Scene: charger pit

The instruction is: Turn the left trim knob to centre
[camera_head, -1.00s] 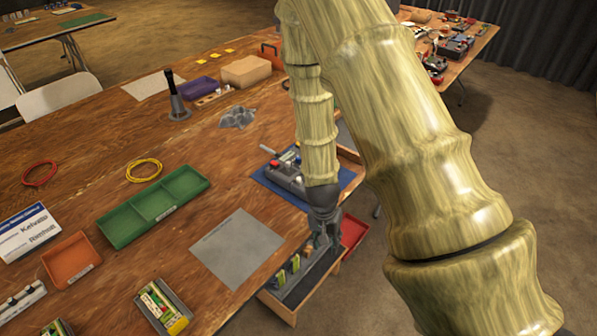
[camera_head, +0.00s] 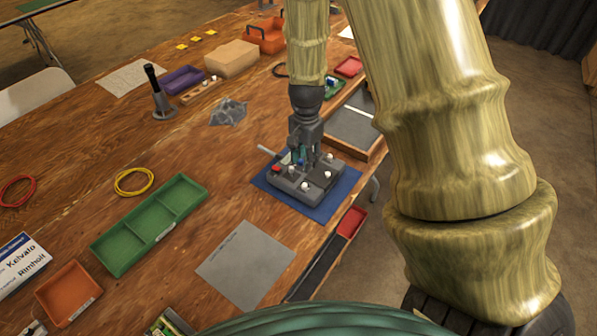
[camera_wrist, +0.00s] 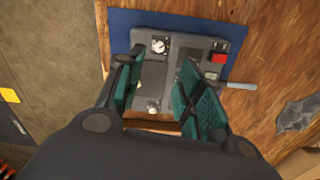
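A grey controller box (camera_head: 290,189) sits on a blue mat (camera_head: 334,204) near the table's right edge. It carries several small white knobs, one at its front (camera_head: 305,186) and one at its right (camera_head: 329,157); I cannot tell which is the left trim knob. A red button (camera_head: 276,168) and a lever (camera_head: 268,150) are at its left. My gripper (camera_head: 303,160) points down just over the box. In the wrist view my gripper (camera_wrist: 158,95) is open, its teal fingers apart. A dial-like white knob (camera_wrist: 159,46) shows beyond them; another white knob (camera_wrist: 153,106) shows between them. Fingers hide part of the box.
A grey sheet (camera_head: 246,264) and a green tray (camera_head: 150,225) lie left of the box. A black-handled stand (camera_head: 158,95) rises farther left.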

